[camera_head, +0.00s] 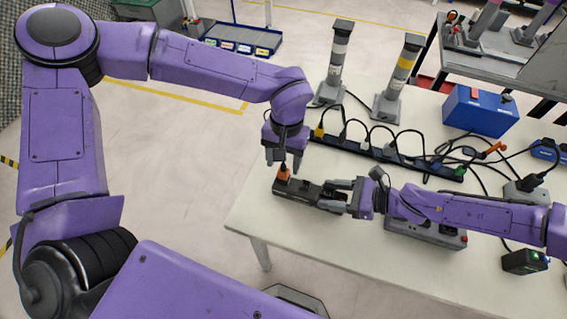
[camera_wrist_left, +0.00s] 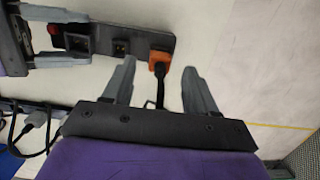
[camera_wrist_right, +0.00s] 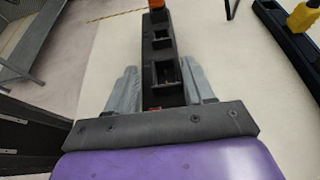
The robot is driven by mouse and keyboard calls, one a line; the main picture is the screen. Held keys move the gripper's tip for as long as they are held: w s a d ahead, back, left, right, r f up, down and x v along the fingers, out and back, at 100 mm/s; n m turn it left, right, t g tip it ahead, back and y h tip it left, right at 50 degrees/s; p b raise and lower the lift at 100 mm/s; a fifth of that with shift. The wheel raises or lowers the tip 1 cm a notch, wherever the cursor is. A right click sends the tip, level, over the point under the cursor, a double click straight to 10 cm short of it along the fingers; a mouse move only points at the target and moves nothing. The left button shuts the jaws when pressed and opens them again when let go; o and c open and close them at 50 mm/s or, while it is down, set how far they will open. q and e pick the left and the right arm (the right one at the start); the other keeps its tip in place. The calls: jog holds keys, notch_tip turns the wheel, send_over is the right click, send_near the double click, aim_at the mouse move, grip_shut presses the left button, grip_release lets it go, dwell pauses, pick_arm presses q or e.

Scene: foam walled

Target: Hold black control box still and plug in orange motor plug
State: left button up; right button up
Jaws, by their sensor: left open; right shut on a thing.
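The black control box (camera_head: 310,193) lies flat near the table's left front edge. It also shows in the left wrist view (camera_wrist_left: 101,45) and the right wrist view (camera_wrist_right: 163,64). The orange motor plug (camera_head: 283,174) sits upright at the box's left end and appears to be in the end socket; it also shows in the left wrist view (camera_wrist_left: 159,60). My left gripper (camera_head: 284,163) is open just above the plug, its fingers apart on either side of the plug's cable (camera_wrist_left: 161,92). My right gripper (camera_head: 340,196) is shut on the box's right part.
A dark power strip (camera_head: 350,146) with several plugs and looping cables runs behind the box. Two striped posts (camera_head: 337,62) and a blue case (camera_head: 478,111) stand farther back. A grey unit (camera_head: 424,232) lies below my right forearm. The front left table is clear.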

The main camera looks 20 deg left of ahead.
pick_arm(q)
notch_tip(320, 180, up, 10)
jog(key=w, duration=0.1)
jog(key=shift+w, duration=0.15)
pick_arm(e)
jog(key=o, duration=1.3)
jog(key=shift+d, duration=0.1)
